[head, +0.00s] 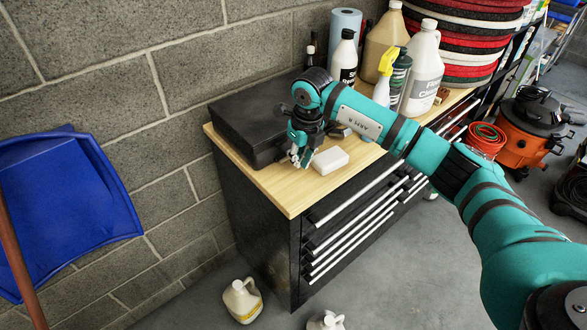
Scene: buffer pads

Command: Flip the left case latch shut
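The black case (250,118) sits at the back left of the wooden bench top, near the block wall. Its lid looks closed, but its latches are too small and dark to make out. My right arm reaches in from the right, and my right gripper (298,157) points down at the case's front side. The wrist hides part of the case's front. I cannot tell whether the fingers touch the case or whether they are open. My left gripper is not in view.
A white block (330,160) lies on the bench top (288,190) just right of my gripper. Several bottles, a blue paper roll (344,33) and stacked red and black pads (465,40) stand behind. Jugs (242,300) are on the floor. An orange vacuum (530,135) is at right.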

